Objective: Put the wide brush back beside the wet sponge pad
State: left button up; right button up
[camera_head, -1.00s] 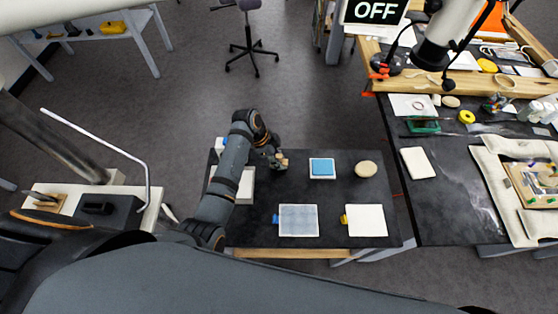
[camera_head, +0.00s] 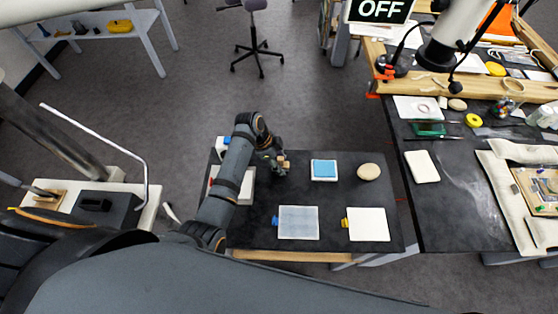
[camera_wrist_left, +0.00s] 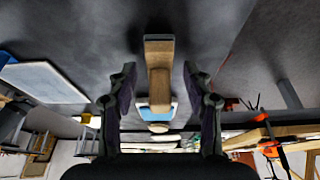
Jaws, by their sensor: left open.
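The wide brush (camera_head: 285,163), pale wood, is at my left gripper's fingertips over the dark table in the head view. In the left wrist view the brush (camera_wrist_left: 160,75) lies between the two fingers, with a visible gap on each side. My left gripper (camera_head: 273,160) is open; its spread fingers also show in the left wrist view (camera_wrist_left: 160,80). The wet sponge pad (camera_head: 323,168) is blue on a white tray, right of the brush and apart from it. The brush partly hides the blue pad (camera_wrist_left: 172,108) in the wrist view. My right gripper is not seen.
On the dark table (camera_head: 330,200) are a round beige pad (camera_head: 369,172), a greyish sheet (camera_head: 298,222), a white sheet (camera_head: 368,224) and a white tray (camera_head: 247,190) partly under my left arm. A cluttered workbench (camera_head: 460,215) stands to the right.

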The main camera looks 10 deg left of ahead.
pick_arm(q)
jog(key=shift+d+r, duration=0.1)
jog(key=shift+r, duration=0.15)
jog(key=w+b+v, duration=0.1)
jog(key=v, duration=1)
jog(key=shift+s+a+r, duration=0.25)
jog(key=shift+s+r, duration=0.1)
jog(key=shift+s, duration=0.05)
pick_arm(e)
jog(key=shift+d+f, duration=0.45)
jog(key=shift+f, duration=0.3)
pick_arm(q)
jog(key=shift+f, duration=0.1)
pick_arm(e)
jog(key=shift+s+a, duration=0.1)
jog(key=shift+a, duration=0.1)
